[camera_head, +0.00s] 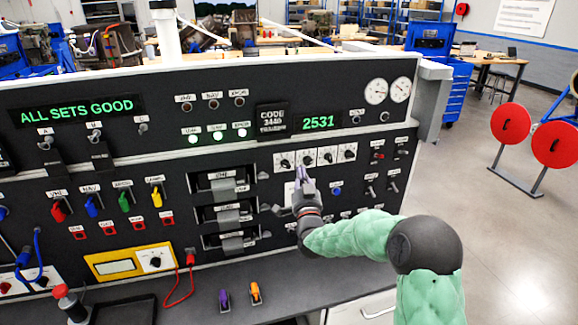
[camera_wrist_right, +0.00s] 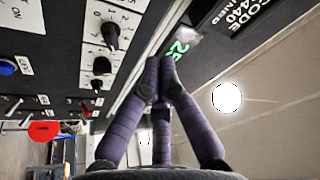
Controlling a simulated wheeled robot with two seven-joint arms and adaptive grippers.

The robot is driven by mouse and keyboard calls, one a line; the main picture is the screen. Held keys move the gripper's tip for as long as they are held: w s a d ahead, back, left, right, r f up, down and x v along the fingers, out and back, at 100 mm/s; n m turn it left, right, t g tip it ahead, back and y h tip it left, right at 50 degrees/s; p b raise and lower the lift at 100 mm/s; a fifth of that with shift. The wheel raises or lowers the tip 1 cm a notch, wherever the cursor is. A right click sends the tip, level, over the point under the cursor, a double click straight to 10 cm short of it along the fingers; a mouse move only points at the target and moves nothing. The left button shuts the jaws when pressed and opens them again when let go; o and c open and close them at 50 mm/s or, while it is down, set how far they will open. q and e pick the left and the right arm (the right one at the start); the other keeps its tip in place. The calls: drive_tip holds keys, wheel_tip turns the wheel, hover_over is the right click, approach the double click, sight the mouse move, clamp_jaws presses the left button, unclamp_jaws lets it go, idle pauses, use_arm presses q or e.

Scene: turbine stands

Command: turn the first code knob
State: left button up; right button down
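The four-plate row of code knobs sits on the dark panel below the green 2531 display (camera_head: 318,122). The leftmost knob (camera_head: 284,162) is black on a white plate. In the right wrist view, black knobs line the left side, the nearest knob (camera_wrist_right: 111,35) at the top. My right gripper (camera_head: 305,173) is in front of the panel, just below the left part of the row. In the wrist view its purple fingers (camera_wrist_right: 161,68) come together at the tips, with nothing seen between them, apart from the knobs. My left gripper is not in view.
A CODE 3440 label (camera_head: 273,119) is left of the display. Latched drawers (camera_head: 226,208) are left of my gripper. Several coloured switches (camera_head: 124,202) and a yellow module (camera_head: 130,262) are farther left. The grey ledge below holds a purple clip (camera_head: 224,300) and an orange clip (camera_head: 255,292).

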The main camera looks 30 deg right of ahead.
sight(286, 165)
drive_tip(key=x, duration=0.9)
drive_tip(key=shift+f, duration=0.2)
drive_tip(key=f, duration=0.1)
drive_tip(key=a, duration=0.1)
drive_tip(key=f, duration=0.1)
drive_tip(key=shift+w+a+f, duration=0.25)
drive_tip(key=shift+w+f, duration=0.05)
drive_tip(key=shift+w, duration=0.05)
drive_tip(key=shift+a+f, duration=0.2)
drive_tip(key=shift+f, duration=0.2)
drive_tip(key=shift+f+m+b, duration=0.2)
drive_tip(key=shift+m+b, duration=0.2)
drive_tip(key=shift+b, duration=0.2)
drive_tip(key=shift+a+f+m+g+b, duration=0.1)
drive_tip(key=shift+f+m+g+b, duration=0.1)
drive_tip(key=shift+m+g+b, duration=0.1)
